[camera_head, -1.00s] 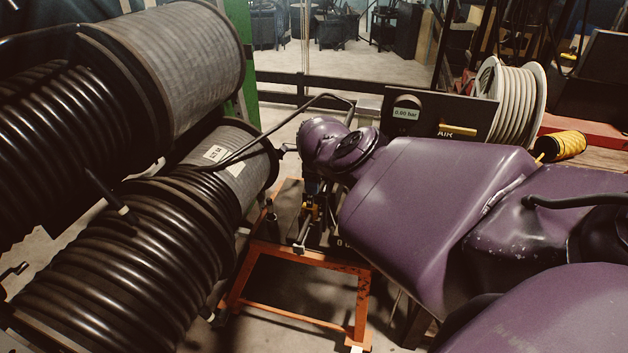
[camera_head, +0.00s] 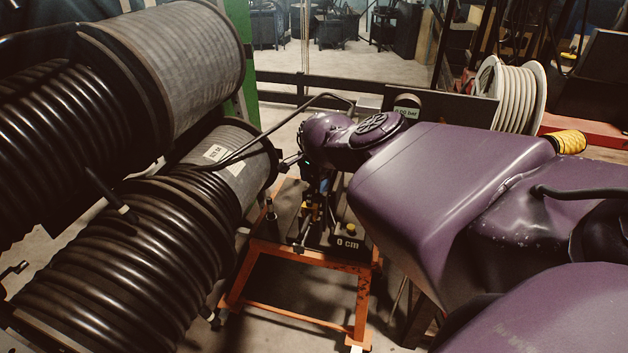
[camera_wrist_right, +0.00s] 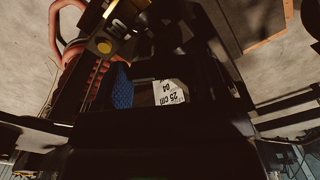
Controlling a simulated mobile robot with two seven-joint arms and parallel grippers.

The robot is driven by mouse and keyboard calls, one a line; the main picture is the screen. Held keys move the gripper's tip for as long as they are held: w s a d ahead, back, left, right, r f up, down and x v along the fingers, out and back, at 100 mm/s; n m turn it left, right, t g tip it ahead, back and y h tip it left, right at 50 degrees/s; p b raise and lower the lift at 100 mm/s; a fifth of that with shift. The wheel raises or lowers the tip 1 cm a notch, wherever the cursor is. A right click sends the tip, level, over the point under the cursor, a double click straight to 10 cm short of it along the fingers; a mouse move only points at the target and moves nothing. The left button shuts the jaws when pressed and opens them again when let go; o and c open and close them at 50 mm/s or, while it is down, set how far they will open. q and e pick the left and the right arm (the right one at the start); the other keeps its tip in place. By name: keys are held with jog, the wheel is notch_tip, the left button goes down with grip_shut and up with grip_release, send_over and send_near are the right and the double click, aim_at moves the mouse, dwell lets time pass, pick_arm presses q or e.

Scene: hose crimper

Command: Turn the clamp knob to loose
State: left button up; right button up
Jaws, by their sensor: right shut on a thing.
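My right gripper (camera_head: 306,168) points down at the far end of my purple arm, over the orange-framed stand (camera_head: 300,318). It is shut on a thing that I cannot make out. In the right wrist view, a blue textured part (camera_wrist_right: 122,88) and a white label (camera_wrist_right: 169,91) reading "25 cm" and "04" lie between dark bars. A blue part (camera_head: 325,188) also shows just below the gripper in the head view. I cannot tell which part is the clamp knob or how it is set. My left gripper is not in view.
Large reels of black hose (camera_head: 120,265) fill the left side close to the gripper. A black box (camera_head: 345,241) marked "0 cm" with a yellow top sits on the stand.

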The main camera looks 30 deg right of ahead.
jog(key=n, duration=0.4)
jog(key=shift+s+d+n, duration=0.1)
jog(key=shift+d+n, duration=0.2)
jog(key=shift+n, duration=0.7)
jog(key=o, duration=0.6)
jog(key=shift+d, duration=0.1)
jog(key=shift+c, duration=0.2)
jog(key=o, duration=0.4)
jog(key=shift+a, duration=0.2)
